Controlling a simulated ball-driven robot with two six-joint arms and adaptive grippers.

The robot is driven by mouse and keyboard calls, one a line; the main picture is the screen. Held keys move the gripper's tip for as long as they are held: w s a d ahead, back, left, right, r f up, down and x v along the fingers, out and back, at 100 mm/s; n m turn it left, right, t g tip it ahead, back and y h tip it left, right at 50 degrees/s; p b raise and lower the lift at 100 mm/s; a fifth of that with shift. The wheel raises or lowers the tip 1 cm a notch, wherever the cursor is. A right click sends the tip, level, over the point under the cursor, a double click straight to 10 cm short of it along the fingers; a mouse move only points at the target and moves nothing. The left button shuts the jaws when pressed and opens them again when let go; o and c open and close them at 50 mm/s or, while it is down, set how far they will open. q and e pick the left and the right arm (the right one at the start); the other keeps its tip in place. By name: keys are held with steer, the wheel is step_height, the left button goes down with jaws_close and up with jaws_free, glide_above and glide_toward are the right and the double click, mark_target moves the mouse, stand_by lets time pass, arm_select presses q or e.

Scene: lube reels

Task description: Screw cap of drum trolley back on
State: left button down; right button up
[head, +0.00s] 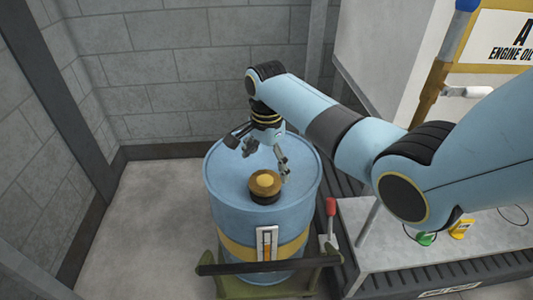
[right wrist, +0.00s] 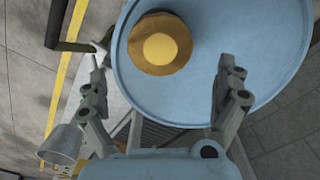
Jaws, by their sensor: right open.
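The cap (head: 265,184) is a round brown disc with a yellow centre and a dark lower rim. It sits on the top of the blue drum (head: 226,203), which stands on the green drum trolley (head: 228,287). In the right wrist view the cap (right wrist: 160,47) lies beyond the fingertips, between their lines. My right gripper (head: 265,157) is open and empty above the drum top, just behind the cap. Its two fingers (right wrist: 158,75) are spread wide in the right wrist view. Whether the cap is seated on threads cannot be seen. My left gripper is not in view.
Block walls stand behind and left of the drum. A grey bench (head: 400,245) with green and yellow tagged items (head: 460,229) is at the right. A red-topped lever (head: 331,207) stands close to the drum's right side. The floor (head: 150,230) at left is clear.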

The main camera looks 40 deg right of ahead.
mark_target(267, 180)
step_height(267, 180, down, 6)
steer(key=shift+r+b, duration=0.1)
steer(key=shift+b, duration=0.6)
steer(key=c, duration=1.2)
steer(key=shift+o, duration=0.2)
steer(key=shift+r+m+p, duration=0.2)
steer(key=shift+m+p, duration=0.6)
steer(key=shift+m, duration=0.3)
steer(key=shift+s+m+p, duration=0.1)
steer(key=shift+m+p, duration=0.45)
steer(key=shift+m, duration=0.55)
steer(key=shift+f+m, duration=0.2)
steer(key=shift+m, duration=0.2)
